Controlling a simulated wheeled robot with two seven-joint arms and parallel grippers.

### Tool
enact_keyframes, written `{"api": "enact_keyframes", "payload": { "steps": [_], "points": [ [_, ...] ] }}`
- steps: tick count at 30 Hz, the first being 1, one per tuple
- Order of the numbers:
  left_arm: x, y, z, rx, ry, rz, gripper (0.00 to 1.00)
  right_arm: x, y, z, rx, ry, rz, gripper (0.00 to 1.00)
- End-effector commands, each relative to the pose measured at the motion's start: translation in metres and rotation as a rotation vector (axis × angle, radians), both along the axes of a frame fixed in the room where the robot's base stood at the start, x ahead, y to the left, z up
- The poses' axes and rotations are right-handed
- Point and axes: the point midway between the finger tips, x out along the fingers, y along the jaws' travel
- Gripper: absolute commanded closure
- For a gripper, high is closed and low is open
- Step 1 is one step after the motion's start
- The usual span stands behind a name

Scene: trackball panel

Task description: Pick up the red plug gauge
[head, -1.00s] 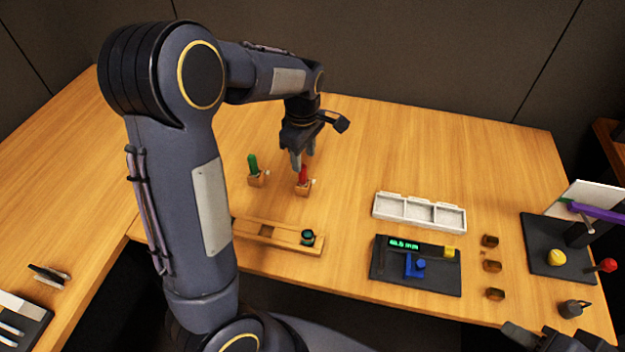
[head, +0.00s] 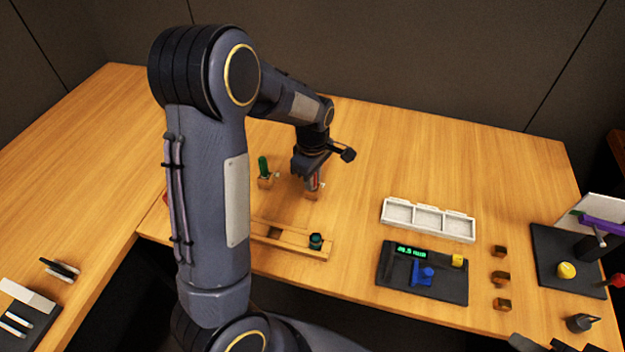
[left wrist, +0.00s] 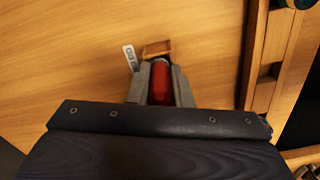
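The red plug gauge (head: 315,181) stands upright in a small wooden block (head: 312,194) on the table. My left gripper (head: 313,184) is lowered over it from above. In the left wrist view the gauge's red handle (left wrist: 161,84) lies between the two fingers (left wrist: 161,80), with one finger close along each side. I cannot tell whether the fingers press on it. The wooden block (left wrist: 157,49) and a small white tag (left wrist: 130,58) show just beyond the fingertips. My right gripper (head: 550,345) shows only in part at the bottom right edge, and its fingers are unclear.
A green gauge (head: 263,167) stands in its block just left of my left gripper. A wooden fixture (head: 290,240) lies in front. A white tray (head: 428,220), a black panel with a display (head: 425,285) and small blocks (head: 501,278) are to the right. The table behind is clear.

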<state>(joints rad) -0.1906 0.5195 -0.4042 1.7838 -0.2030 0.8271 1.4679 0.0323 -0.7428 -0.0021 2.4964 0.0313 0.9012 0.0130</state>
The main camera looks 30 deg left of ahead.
Motion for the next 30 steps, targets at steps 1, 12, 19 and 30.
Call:
{"api": "enact_keyframes", "payload": {
  "steps": [1,12,19,30],
  "points": [
    [0.000,0.000,0.000,0.000,0.000,0.000,0.95,0.000,0.000,0.000,0.000,0.000,0.000,0.60],
    [0.000,0.000,0.003,0.000,-0.001,0.000,1.00,0.000,0.000,0.000,0.000,0.000,0.000,0.60],
    [0.001,0.000,0.025,0.000,-0.006,0.000,1.00,0.000,0.000,0.001,0.000,0.000,0.000,0.60],
    [-0.056,0.001,0.097,-0.005,-0.009,-0.002,1.00,0.000,0.000,0.000,0.000,0.000,0.000,0.60]
  ]
}}
